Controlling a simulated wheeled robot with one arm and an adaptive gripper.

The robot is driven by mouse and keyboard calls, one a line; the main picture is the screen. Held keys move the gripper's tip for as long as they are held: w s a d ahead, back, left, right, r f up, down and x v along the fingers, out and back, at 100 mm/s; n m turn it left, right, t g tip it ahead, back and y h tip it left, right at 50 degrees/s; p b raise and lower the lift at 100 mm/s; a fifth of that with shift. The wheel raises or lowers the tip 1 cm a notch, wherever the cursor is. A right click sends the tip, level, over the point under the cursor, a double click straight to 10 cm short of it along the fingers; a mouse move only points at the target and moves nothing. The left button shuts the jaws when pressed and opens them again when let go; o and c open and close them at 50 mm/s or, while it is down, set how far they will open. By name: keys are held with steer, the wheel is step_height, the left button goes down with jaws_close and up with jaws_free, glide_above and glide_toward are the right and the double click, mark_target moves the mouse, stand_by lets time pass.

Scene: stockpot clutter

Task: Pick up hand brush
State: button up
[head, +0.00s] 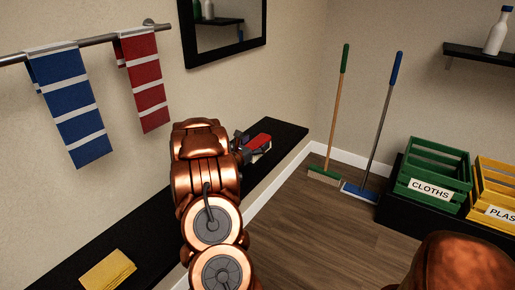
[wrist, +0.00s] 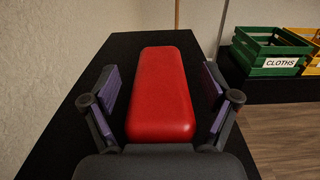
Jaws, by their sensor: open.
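The hand brush (wrist: 160,92) shows as a red, rounded block on the black shelf; its underside is hidden in the wrist view. In the head view the red brush (head: 259,142) lies near the shelf's far end, with a pale strip under it. My gripper (wrist: 161,85) is open, with one purple-padded finger on each side of the red block. A gap shows on both sides, and the fingers hold nothing. In the head view my gripper (head: 243,145) is partly hidden behind my arm, right beside the brush.
The black shelf (head: 285,134) runs along the left wall, with a yellow folded cloth (head: 108,269) at its near end. Blue (head: 70,105) and red (head: 145,82) towels hang above.

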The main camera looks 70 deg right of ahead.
steer(key=c, duration=1.1)
steer(key=shift+r, duration=0.1)
steer(key=shift+c, duration=0.3)
